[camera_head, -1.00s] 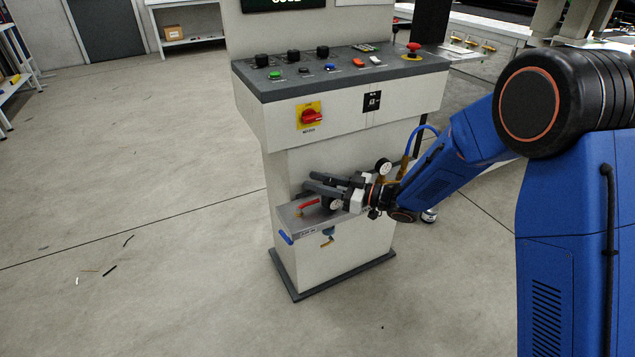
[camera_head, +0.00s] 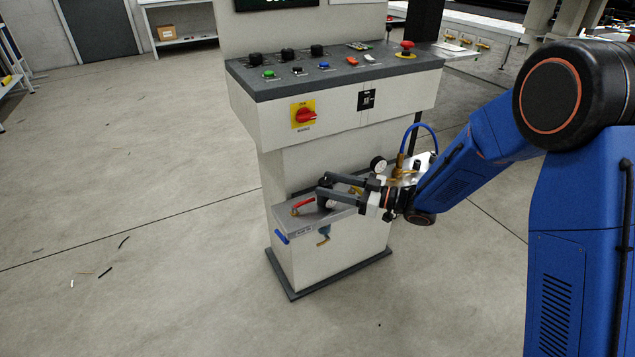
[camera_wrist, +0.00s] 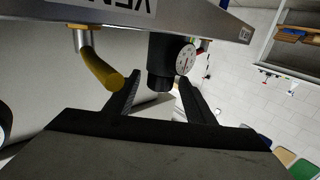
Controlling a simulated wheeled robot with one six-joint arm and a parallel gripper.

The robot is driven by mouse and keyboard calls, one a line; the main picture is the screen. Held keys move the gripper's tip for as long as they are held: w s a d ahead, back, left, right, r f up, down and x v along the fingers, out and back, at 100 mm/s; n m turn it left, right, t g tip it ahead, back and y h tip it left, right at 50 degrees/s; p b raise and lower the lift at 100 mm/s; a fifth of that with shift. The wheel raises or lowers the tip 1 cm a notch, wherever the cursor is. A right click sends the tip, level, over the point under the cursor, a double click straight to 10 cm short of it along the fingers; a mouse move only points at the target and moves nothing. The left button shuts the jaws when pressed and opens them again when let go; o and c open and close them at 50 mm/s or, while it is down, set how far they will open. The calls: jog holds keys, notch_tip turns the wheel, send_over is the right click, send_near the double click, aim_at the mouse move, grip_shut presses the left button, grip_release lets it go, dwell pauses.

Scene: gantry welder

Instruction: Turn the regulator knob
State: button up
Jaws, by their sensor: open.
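The regulator knob is a black cylinder that shows in the wrist view (camera_wrist: 160,78), under a plate with dark lettering. A round white gauge (camera_wrist: 186,59) sits beside it. In the head view the dark knob (camera_head: 325,194) is on the small shelf at the front of the console, partly hidden by my fingers. My gripper (camera_head: 327,187) reaches in from the right and is open. In the wrist view its two fingers (camera_wrist: 160,88) stand on either side of the knob, with gaps visible; I cannot tell contact.
A yellow handle (camera_wrist: 102,70) on a fitting hangs close to the left finger. A red lever (camera_head: 303,203) and a blue handle (camera_head: 282,237) are at the shelf's left. The console top (camera_head: 335,66) with knobs and buttons overhangs above. Open floor (camera_head: 140,190) lies left.

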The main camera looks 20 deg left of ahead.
jog(key=d, duration=1.2)
jog(key=shift+w, duration=0.1)
